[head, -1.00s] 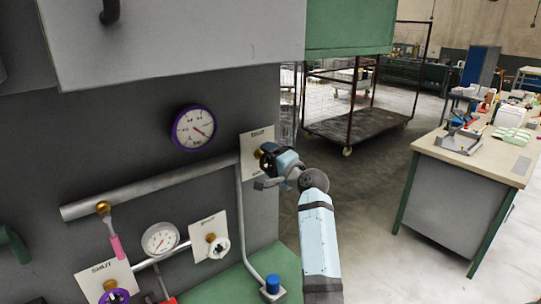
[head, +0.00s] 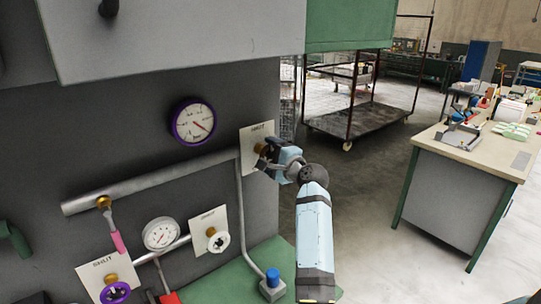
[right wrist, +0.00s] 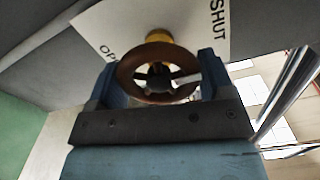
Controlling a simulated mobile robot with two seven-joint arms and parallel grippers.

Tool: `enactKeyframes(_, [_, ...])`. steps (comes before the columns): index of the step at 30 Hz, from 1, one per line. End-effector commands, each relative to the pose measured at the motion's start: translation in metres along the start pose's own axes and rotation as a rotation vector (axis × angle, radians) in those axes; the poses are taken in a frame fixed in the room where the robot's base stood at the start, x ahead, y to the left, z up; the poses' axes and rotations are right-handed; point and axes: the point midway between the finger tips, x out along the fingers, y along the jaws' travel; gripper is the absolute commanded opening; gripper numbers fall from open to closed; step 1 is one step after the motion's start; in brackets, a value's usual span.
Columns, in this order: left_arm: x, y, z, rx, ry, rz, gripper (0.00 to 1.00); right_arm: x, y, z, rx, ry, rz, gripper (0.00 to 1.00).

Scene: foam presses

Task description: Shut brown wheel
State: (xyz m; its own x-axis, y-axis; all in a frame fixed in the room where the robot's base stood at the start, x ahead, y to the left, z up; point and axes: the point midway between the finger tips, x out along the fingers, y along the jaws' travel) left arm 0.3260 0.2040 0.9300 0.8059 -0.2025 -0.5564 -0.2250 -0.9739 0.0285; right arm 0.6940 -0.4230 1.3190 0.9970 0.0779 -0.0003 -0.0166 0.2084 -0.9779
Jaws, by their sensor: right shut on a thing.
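The brown wheel (right wrist: 158,98) sits on a brass stem in front of a white plate (right wrist: 92,24) marked SHUT and, partly hidden, OP. In the right wrist view it lies between the two blue fingers of my right gripper (right wrist: 158,82), which is shut on its rim. In the head view my right gripper (head: 268,164) is at the plate (head: 257,140) on the right end of the dark panel and hides most of the wheel. My left gripper is not in view.
A white wheel (head: 218,241), a purple wheel (head: 116,292) and a pink-handled lever (head: 117,242) are on the same panel, with a purple-rimmed gauge (head: 194,122) and a white gauge (head: 161,234). A blue knob (head: 273,277) stands below. A workbench (head: 480,150) is at right.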

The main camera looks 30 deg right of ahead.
Motion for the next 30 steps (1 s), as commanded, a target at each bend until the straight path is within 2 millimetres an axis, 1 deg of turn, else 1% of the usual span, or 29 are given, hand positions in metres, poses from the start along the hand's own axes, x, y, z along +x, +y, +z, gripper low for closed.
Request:
enactKeyframes(5, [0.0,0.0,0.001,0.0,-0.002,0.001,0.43,0.0,0.001,0.0,0.005,-0.001,0.002,0.51])
enactKeyframes(6, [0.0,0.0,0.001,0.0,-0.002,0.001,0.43,0.0,0.001,0.0,0.005,-0.001,0.002,0.8])
enactKeyframes(9, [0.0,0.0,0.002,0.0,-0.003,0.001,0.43,0.0,0.001,0.0,0.004,-0.001,0.001,1.0])
enactKeyframes(16, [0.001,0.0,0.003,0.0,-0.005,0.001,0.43,-0.001,0.001,0.0,0.002,0.0,0.0,1.0])
enactKeyframes(20, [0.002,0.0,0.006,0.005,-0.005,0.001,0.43,-0.01,0.002,-0.001,0.0,0.001,-0.001,1.0])
enactKeyframes(23, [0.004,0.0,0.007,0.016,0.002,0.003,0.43,-0.027,0.003,-0.001,0.0,0.001,0.0,1.0])
enactKeyframes(26, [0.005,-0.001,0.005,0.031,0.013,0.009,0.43,-0.049,0.004,-0.002,-0.001,0.002,0.0,1.0])
enactKeyframes(30, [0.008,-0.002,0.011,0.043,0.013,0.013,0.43,-0.082,0.004,-0.001,-0.001,0.002,0.0,1.0])
